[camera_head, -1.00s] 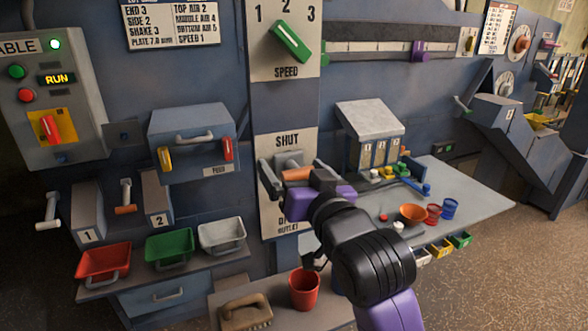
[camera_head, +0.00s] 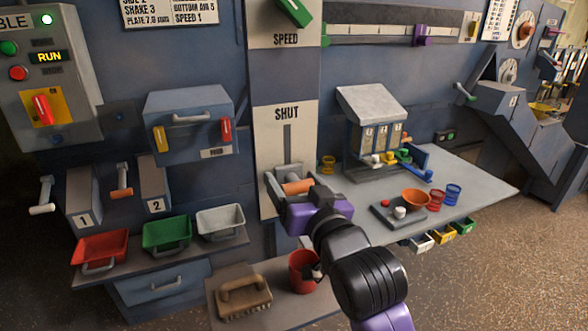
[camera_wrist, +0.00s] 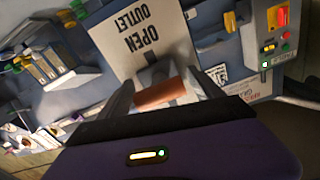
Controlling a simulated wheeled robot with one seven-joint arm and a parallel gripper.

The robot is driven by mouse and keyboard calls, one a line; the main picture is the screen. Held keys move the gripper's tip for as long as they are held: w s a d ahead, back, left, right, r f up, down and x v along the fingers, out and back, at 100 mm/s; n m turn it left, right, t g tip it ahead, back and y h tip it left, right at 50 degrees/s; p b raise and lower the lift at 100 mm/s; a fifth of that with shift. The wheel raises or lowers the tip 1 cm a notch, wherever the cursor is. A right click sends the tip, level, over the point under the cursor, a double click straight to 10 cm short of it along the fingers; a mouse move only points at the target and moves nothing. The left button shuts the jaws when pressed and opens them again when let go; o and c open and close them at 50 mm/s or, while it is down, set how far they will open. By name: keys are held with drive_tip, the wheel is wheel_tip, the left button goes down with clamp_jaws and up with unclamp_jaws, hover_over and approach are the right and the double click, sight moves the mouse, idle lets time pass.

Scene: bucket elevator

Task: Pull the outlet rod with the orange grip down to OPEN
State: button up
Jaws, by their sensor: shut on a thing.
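The outlet rod's orange grip (camera_head: 297,187) is low on the white plate (camera_head: 298,125), well below the SHUT label, with the bare slot showing above it. My gripper (camera_head: 290,190) is shut on the orange grip, its fingers on either side. In the wrist view the orange grip (camera_wrist: 160,93) lies between my dark fingers, in front of the grey rod mount. The plate (camera_wrist: 150,40) there shows OPEN OUTLET upside down, close to the grip. In the head view my gripper hides the plate's lower end.
A red cup (camera_head: 304,272) and a brush (camera_head: 243,297) sit on the low shelf under my arm. A grey table (camera_head: 465,180) with bowls and cups is at right. Red, green and white bins (camera_head: 167,234) stand at left.

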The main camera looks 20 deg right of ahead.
drive_tip(key=shift+f, duration=1.2)
drive_tip(key=o, duration=2)
drive_tip(key=shift+f, duration=0.1)
drive_tip(key=shift+o, duration=0.2)
drive_tip(key=s, duration=0.8)
drive_tip(key=shift+b, duration=0.4)
drive_tip(key=shift+w+r, duration=0.1)
drive_tip(key=shift+r, duration=0.1)
